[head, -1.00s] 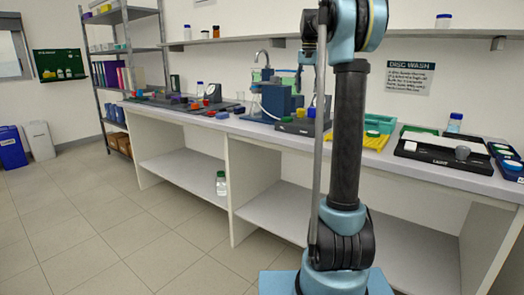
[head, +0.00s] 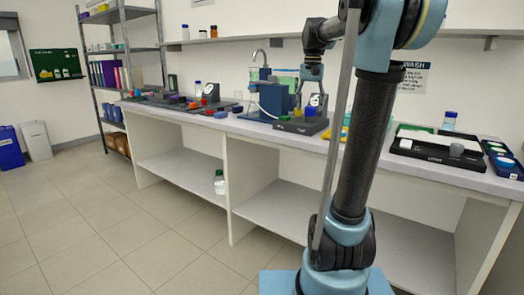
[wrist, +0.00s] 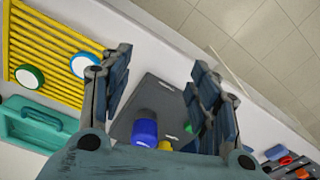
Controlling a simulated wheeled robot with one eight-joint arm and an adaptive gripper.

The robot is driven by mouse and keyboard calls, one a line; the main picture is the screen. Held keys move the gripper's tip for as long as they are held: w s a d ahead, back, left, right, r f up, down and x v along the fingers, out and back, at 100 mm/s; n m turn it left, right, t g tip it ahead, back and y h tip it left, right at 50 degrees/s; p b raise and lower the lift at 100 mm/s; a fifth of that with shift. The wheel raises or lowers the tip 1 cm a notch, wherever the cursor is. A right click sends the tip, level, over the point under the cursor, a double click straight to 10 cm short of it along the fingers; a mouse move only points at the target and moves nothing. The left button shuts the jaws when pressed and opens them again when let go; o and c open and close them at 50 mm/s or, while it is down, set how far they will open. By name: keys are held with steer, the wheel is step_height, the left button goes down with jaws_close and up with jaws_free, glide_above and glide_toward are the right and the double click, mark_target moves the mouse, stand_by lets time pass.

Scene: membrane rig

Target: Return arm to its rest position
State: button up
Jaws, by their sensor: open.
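My arm rises in the middle right of the head view, leaning right at its upper part. My gripper (head: 311,85) hangs from the arm's end above the bench, pointing down. In the wrist view its two fingers (wrist: 155,82) stand wide apart with nothing between them. Below them, on a dark grey stand (wrist: 155,95), are a blue-capped bottle (wrist: 145,130) and a small yellow item (wrist: 165,145). The gripper appears to be above these things; the exact gap cannot be told.
The white bench (head: 465,178) runs along the wall. A yellow rack (wrist: 45,50) with round discs and a teal tray (wrist: 35,122) lie to one side. A black tray (head: 432,155) sits at the right. A wall shelf (head: 230,39) runs above. The floor (head: 100,215) at left is clear.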

steer(key=s+f+n+t, duration=0.1)
steer(key=s+f+n, duration=0.2)
steer(key=s+f, duration=2.7)
steer(key=shift+d+f+t, duration=0.15)
steer(key=shift+t, duration=0.15)
steer(key=shift+s, duration=0.15)
steer(key=shift+w+f, duration=0.2)
steer(key=shift+w, duration=0.25)
